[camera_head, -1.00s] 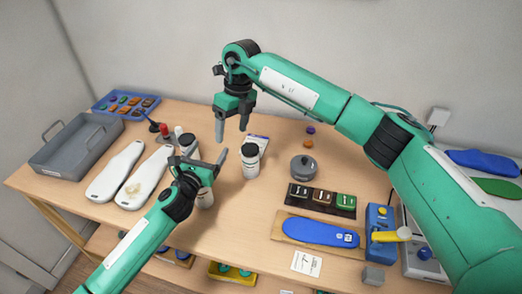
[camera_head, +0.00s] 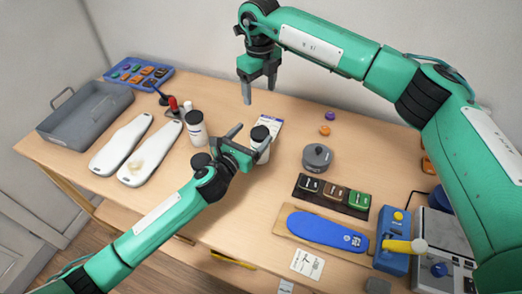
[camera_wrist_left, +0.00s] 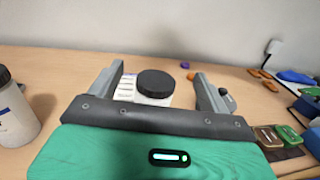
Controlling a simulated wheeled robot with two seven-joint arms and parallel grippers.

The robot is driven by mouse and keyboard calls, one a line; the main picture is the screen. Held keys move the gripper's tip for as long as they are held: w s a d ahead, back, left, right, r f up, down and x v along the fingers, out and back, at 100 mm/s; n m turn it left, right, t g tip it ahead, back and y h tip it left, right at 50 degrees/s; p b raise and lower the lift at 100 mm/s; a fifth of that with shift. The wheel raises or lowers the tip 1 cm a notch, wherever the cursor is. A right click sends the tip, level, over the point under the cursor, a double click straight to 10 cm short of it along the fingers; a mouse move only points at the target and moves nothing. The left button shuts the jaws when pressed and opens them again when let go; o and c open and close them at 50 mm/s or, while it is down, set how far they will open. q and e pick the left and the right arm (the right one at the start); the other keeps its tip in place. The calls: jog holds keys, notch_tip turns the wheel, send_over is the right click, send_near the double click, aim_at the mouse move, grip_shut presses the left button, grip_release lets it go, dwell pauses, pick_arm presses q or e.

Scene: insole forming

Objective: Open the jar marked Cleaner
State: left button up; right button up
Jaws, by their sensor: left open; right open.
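Two white jars with black lids stand upright on the table. The left jar (camera_head: 196,130) also shows at the left edge of the wrist view (camera_wrist_left: 14,115). The right jar (camera_head: 264,150) is at my left gripper (camera_head: 251,137). In the wrist view the right jar's black lid (camera_wrist_left: 155,83) lies between the spread, open fingers of my left gripper (camera_wrist_left: 160,80), with gaps at both sides. I cannot read either label, so which jar is marked Cleaner cannot be told. My right gripper (camera_head: 260,88) is open and empty, raised behind the right jar.
A white-and-blue card (camera_head: 271,123) lies behind the right jar. A grey round pot (camera_head: 317,157) stands to its right, near a dark holder (camera_head: 331,195) of coloured blocks. White insole forms (camera_head: 121,144) and a grey tray (camera_head: 84,113) are at the left.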

aim_at(255, 147)
pick_arm(q)
notch_tip(255, 147, down, 7)
jog(key=b, duration=0.6)
jog(key=shift+r, duration=0.1)
pick_arm(e)
notch_tip(255, 147, down, 7)
jog(key=shift+r, duration=0.1)
pick_arm(q)
jog(key=shift+w, duration=0.1)
jog(key=x, duration=0.7)
jog(key=shift+w+d, duration=0.1)
